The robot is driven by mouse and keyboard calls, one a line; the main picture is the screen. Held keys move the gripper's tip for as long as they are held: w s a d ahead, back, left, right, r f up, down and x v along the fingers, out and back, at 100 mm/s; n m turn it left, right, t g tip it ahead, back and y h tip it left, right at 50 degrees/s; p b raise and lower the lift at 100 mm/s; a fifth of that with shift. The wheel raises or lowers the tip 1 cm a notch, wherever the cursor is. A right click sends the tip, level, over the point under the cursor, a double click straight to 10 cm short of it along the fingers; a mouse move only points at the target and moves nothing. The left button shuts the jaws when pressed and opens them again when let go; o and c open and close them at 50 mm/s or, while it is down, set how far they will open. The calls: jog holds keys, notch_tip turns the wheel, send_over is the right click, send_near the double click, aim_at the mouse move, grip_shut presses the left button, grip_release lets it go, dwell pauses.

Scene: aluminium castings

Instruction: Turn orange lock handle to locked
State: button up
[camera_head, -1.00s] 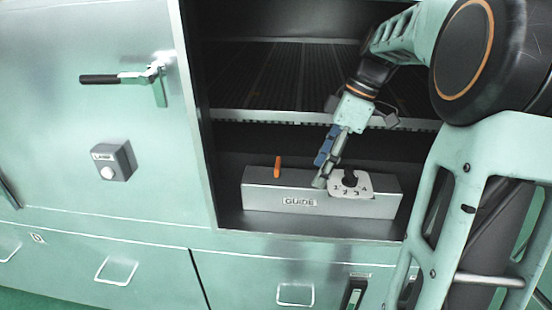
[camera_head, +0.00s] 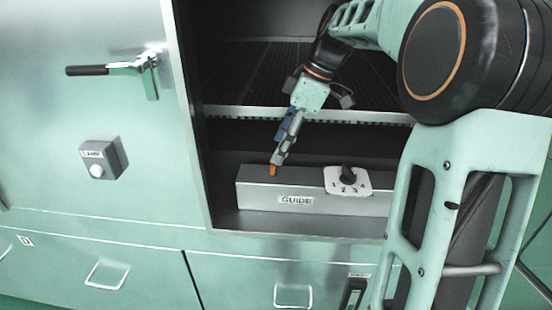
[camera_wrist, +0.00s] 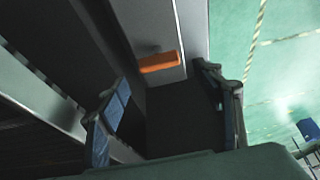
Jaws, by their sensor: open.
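The orange lock handle (camera_head: 273,170) stands on the top of the grey guide block (camera_head: 250,195), near its left end. In the wrist view the orange handle (camera_wrist: 160,62) lies crosswise on the block's top, ahead of the gap between my fingers. My gripper (camera_head: 277,158) is just above the handle in the head view and hides part of it. In the wrist view my gripper (camera_wrist: 165,90) is open and empty, with one finger on each side. I cannot tell whether a fingertip touches the handle.
A numbered plate with a black knob (camera_head: 347,181) sits on the block's right part. The open compartment's left wall (camera_head: 190,120) is near my gripper. A door lever (camera_head: 110,69) and a lamp box (camera_head: 103,159) are further left.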

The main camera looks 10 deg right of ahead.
aim_at(274, 167)
jog(key=shift+d+b+x, duration=0.1)
jog(key=shift+b+x, duration=0.05)
jog(key=shift+x, duration=0.9)
jog(key=shift+d+b+x, duration=0.15)
jog(key=shift+x, duration=0.9)
jog(key=shift+s+f, duration=0.1)
jog(key=shift+c, duration=0.4)
jog(key=c, duration=1.1)
